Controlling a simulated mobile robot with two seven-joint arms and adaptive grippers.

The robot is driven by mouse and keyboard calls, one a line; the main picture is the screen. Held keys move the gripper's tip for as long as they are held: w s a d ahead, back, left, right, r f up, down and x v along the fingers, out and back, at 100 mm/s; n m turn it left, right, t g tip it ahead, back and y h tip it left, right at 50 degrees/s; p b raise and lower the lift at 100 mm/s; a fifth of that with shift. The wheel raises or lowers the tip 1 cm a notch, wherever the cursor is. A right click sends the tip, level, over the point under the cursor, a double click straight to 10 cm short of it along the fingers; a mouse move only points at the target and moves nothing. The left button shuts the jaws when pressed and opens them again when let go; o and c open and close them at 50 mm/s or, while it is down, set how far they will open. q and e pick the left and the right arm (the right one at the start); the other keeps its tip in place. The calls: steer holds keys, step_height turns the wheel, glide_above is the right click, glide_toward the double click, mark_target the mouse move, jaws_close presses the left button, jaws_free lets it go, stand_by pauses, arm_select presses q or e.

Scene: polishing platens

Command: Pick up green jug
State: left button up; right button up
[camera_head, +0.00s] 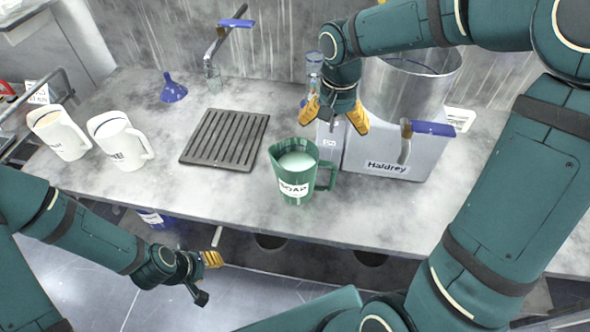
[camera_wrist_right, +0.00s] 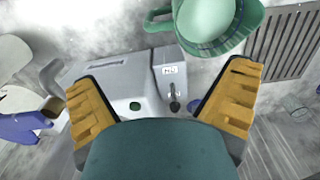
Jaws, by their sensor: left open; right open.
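The green jug (camera_head: 296,172) stands upright on the grey counter, with a "SOAP" label, pale liquid inside and its handle to the right. In the right wrist view the green jug (camera_wrist_right: 215,22) is at the top, beyond the fingers and not between them. My right gripper (camera_head: 336,115) is open and empty, above and behind the jug, in front of the metal machine. Its yellow fingers are spread wide in the right wrist view (camera_wrist_right: 165,105). My left gripper (camera_head: 207,275) is open and empty, low in front of the counter's front edge, well away from the jug.
A machine marked "Haldrey" (camera_head: 385,158) with a steel drum and blue-handled tap stands right of the jug. A dark drain grate (camera_head: 225,140) lies to its left. Two white jugs (camera_head: 118,143) and a blue funnel (camera_head: 172,88) are farther left. Counter in front of the machine is clear.

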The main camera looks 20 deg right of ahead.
mark_target(327, 162)
step_height(327, 162, down, 8)
steer(key=shift+b, duration=0.45)
steer(key=shift+s+a+f+b, duration=0.15)
steer(key=shift+s+f, duration=0.05)
steer(key=shift+f, duration=1.2)
steer(key=shift+s+a+f+b, duration=0.15)
steer(key=shift+f, duration=1.25)
steer(key=shift+r, duration=0.1)
steer(key=c, duration=1.5)
